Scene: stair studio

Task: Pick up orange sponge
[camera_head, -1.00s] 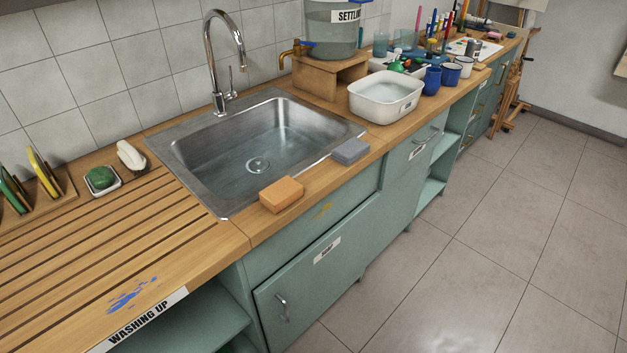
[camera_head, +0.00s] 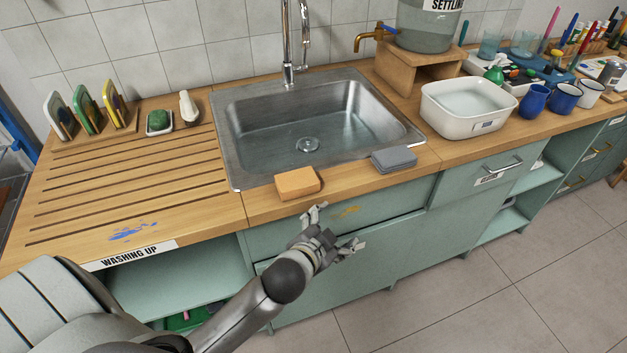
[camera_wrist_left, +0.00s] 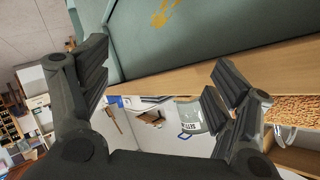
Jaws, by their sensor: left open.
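The orange sponge (camera_head: 298,183) lies on the wooden counter in the head view, at the front rim of the sink. My left gripper (camera_head: 335,230) is open and empty in front of the cabinet, just below the counter edge and a little right of the sponge. In the left wrist view its two dark fingers (camera_wrist_left: 160,82) stand apart with nothing between them, and the green cabinet front and counter edge show beyond. My right gripper is in neither view.
A grey sponge (camera_head: 394,159) lies right of the orange one. The steel sink (camera_head: 232,140) is behind both. A white basin (camera_head: 445,124) stands further right, near blue mugs (camera_head: 534,101). The slatted drainboard (camera_head: 110,195) at left is mostly clear.

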